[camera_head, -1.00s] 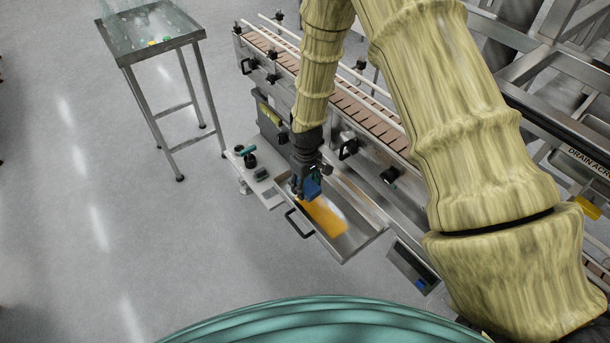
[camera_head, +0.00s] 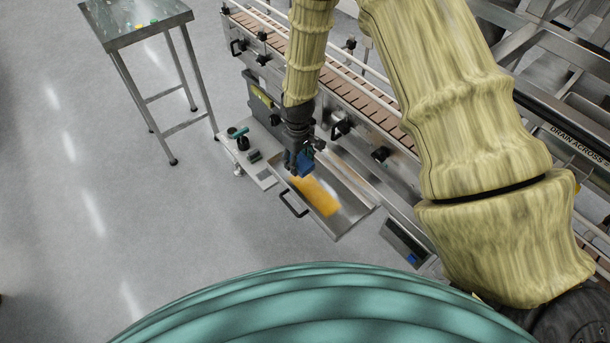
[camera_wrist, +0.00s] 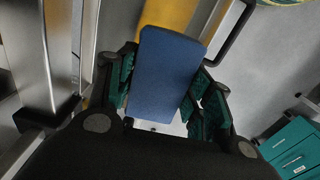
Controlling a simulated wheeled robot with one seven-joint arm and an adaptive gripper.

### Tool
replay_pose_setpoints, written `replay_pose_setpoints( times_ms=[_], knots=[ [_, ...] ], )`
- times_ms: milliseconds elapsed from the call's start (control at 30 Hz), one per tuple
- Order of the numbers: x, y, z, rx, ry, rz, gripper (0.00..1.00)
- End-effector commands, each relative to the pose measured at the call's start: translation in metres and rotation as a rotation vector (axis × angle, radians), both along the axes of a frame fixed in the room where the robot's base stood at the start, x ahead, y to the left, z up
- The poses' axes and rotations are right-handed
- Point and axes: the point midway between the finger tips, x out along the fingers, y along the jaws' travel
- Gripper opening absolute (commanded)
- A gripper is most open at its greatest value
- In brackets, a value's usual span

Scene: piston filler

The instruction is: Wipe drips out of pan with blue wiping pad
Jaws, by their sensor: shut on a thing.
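The blue wiping pad (camera_wrist: 163,72) is held between the green-lined fingers of my gripper (camera_wrist: 165,95) in the wrist view. In the head view, my gripper (camera_head: 300,165) is shut on the pad (camera_head: 306,160) over the left, back part of the drip pan (camera_head: 350,221). A yellow-orange patch of drips (camera_head: 318,197) lies on the pan floor, in front of and right of the pad. The yellow patch also shows past the pad in the wrist view (camera_wrist: 168,14). I cannot tell whether the pad touches the pan floor.
The pan has a dark handle (camera_head: 293,205) on its near side. A conveyor (camera_head: 370,110) runs behind it. A small shelf with knobs (camera_head: 250,160) is at its left, and a panel with a blue button (camera_head: 408,243) at its right. A steel table (camera_head: 140,30) stands back left.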

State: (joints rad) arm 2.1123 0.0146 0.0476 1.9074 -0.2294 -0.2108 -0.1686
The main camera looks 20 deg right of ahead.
Motion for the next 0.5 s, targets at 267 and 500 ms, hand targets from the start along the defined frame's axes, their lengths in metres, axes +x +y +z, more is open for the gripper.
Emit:
replay_pose_setpoints(
  times_ms=[267,500],
  knots=[
    [0.000,-0.010,0.004,0.001,0.003,-0.008,0.29],
    [-0.001,-0.018,-0.003,0.001,0.001,-0.013,0.29]
  ],
)
